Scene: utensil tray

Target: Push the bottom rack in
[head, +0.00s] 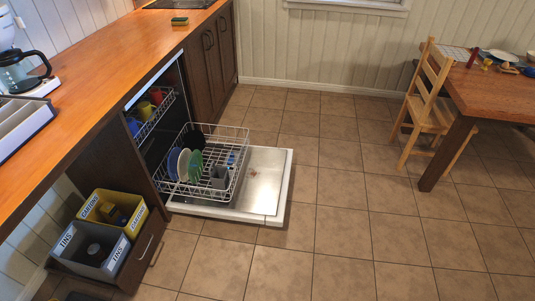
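The bottom rack (243,141) is a white wire basket. It is pulled out of the dishwasher and stands over the lowered dishwasher door (268,178). Several plates stand in it, among them a green plate (195,166) and a blue one (173,162). A grey cutlery basket (219,177) is also in the rack. The top rack (153,118) is inside the dishwasher and holds colored cups. Neither of my grippers is in view.
A wooden counter (120,62) runs along the left. Below it, an open drawer holds a yellow bin (133,207) and a grey bin (112,262). A chair (424,112) and a table (490,98) stand at the right. The tiled floor (330,200) between is clear.

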